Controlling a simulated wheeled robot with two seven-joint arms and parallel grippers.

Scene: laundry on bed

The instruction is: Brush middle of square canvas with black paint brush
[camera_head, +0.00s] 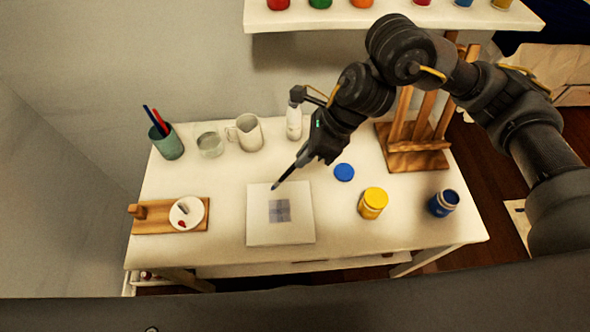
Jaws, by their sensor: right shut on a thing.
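The square canvas (298,229) lies flat on the white table, with a grey-blue square patch (279,211) in its middle. My right gripper (312,157) is above the table, just up and right of the canvas. It is shut on the dark paint brush (290,173). The brush slants down to the left, and its tip is over the upper part of the canvas, above the patch. I cannot tell whether the tip touches the canvas. My left gripper is not in view.
An open blue jar (443,203), a yellow-lidded jar (373,203) and a blue lid (344,172) stand right of the canvas. A wooden board (154,227) with a white dish (187,213) is left. A brush cup (167,143), glass (210,144), pitcher (247,133), white bottle (294,123) and easel (412,160) line the back.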

